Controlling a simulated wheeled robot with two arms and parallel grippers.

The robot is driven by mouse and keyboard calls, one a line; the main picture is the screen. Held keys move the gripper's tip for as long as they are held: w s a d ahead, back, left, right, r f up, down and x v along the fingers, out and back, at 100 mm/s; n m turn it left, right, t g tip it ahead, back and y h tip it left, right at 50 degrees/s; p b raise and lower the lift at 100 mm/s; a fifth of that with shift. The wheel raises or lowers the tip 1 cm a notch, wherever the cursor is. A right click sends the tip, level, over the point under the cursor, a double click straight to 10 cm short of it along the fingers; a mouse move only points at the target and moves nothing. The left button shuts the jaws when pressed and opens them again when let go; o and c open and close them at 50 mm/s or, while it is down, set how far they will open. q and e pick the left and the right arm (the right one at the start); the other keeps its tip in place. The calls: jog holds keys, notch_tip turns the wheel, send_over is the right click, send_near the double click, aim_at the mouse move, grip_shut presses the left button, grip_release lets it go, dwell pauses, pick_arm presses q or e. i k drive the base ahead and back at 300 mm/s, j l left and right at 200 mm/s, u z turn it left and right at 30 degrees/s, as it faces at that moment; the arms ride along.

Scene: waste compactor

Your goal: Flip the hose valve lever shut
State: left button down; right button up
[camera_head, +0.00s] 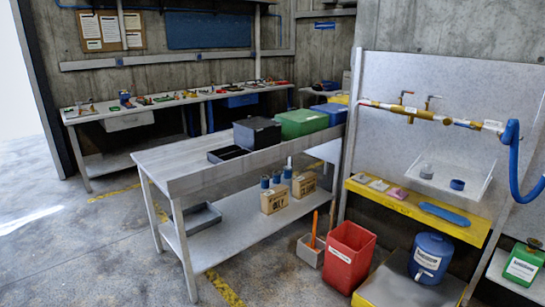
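A brass pipe (383,106) runs across the grey wall panel at the right. Two small valve levers rise from it, a left one (406,96) and a right one (431,99). Each has a short stem with a handle across its top. They are too small for me to tell whether either valve is open or shut. A thick blue hose (515,170) hangs in a loop at the pipe's right end. White labels on the pipe are unreadable. Neither of my grippers is in view.
Below the pipe are a white basin (448,185) and a yellow-edged shelf (410,211). A red bin (349,257) and blue drum (430,258) stand lower down. A grey workbench (180,155) stands at centre-left. Open floor (75,235) lies at the left.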

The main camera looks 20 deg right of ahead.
aim_at(456, 124)
jog(key=i+l+z, duration=0.25)
jog(key=i+z, duration=0.25)
jog(key=i+l+z, duration=0.1)
jog(key=i+z, duration=0.85)
jog(key=i+j+z, duration=0.25)
jog(key=z, duration=0.2)
jog(key=i+z, duration=0.8)
jog(key=i, duration=0.2)
jog(key=i+j, duration=0.25)
jog(key=i, duration=0.25)
jog(key=u, duration=0.05)
